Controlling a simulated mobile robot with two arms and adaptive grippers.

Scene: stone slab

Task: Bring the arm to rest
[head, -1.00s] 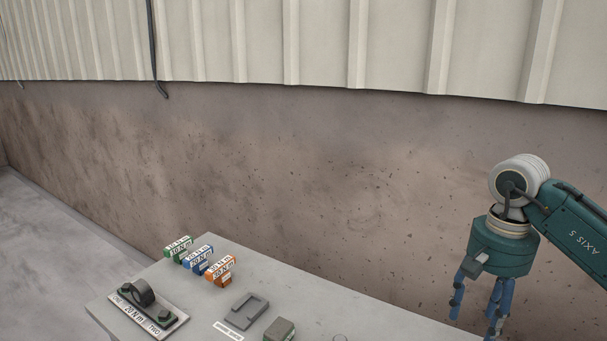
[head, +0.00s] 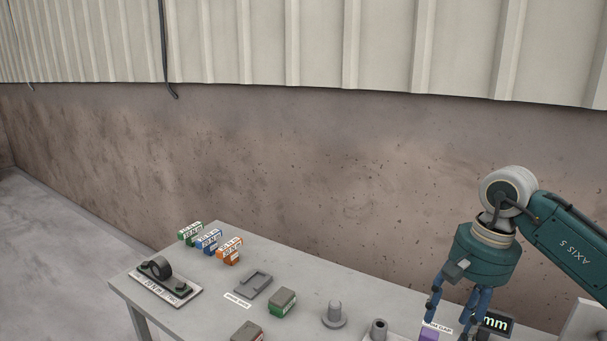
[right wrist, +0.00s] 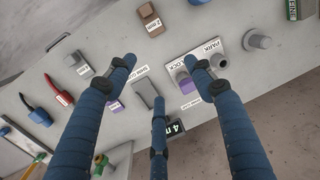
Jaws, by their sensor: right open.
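My right arm comes in from the right in the head view. My right gripper (head: 455,318) hangs fingers-down over the right part of the stone slab (head: 190,318). In the right wrist view my right gripper (right wrist: 160,80) has its blue fingers spread apart, with nothing between them. Below the fingers lie a grey block (right wrist: 147,93) and a label plate with grey posts and a purple piece (right wrist: 187,84). The gap between fingertips and slab is hard to judge. My left gripper is in neither view.
Green (head: 190,232), blue (head: 208,241) and orange (head: 229,250) labelled blocks stand at the slab's back left. A dark display (head: 497,323) is beside the gripper.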

